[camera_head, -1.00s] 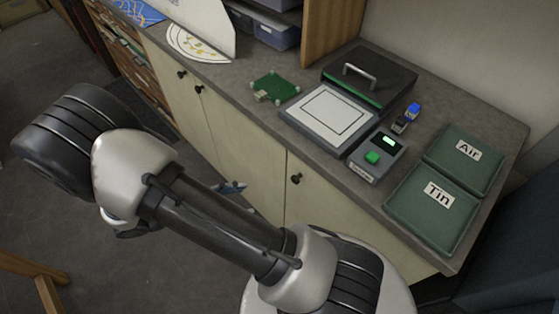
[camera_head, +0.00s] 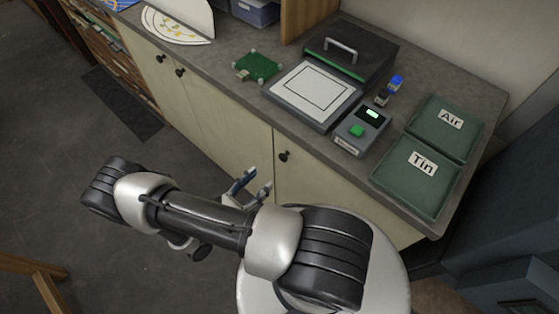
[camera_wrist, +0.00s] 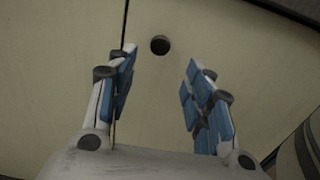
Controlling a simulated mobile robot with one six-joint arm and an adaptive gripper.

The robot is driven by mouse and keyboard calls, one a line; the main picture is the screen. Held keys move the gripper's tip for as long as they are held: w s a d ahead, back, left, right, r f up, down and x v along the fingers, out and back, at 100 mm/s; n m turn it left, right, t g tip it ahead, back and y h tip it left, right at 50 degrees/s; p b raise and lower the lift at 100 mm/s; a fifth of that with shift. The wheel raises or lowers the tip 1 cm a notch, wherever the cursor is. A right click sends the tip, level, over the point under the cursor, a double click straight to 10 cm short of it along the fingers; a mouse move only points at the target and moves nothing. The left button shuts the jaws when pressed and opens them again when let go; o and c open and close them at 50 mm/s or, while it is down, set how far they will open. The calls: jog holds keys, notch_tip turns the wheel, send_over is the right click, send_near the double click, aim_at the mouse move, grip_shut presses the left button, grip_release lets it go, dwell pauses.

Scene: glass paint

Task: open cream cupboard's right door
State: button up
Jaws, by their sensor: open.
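The cream cupboard (camera_head: 226,135) stands under a grey worktop. Its right door (camera_head: 330,187) is shut and has a dark round knob (camera_head: 284,156) near its upper left corner. Two more knobs show on the doors to the left. In the wrist view the knob (camera_wrist: 160,45) is ahead of my gripper (camera_wrist: 161,65), between the lines of the two blue-padded fingers and apart from them. The dark seam beside the right door runs behind the left finger. My gripper (camera_head: 256,182) is open and empty, in front of the door and just left of the knob in the head view.
On the worktop (camera_head: 230,50) are a green board (camera_head: 257,66), a white-topped device (camera_head: 313,92), a small unit with a green button (camera_head: 361,129), and green trays marked Air (camera_head: 447,128) and Tin (camera_head: 415,177). The floor at left is clear around a dark mat (camera_head: 122,103).

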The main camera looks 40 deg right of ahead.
aim_at(282, 160)
jog(key=d, duration=0.7)
jog(key=d+b, duration=0.1)
jog(key=d, duration=0.2)
jog(key=shift+w+d, duration=0.15)
jog(key=shift+w, duration=0.25)
jog(key=shift+c, duration=0.4)
grip_shut()
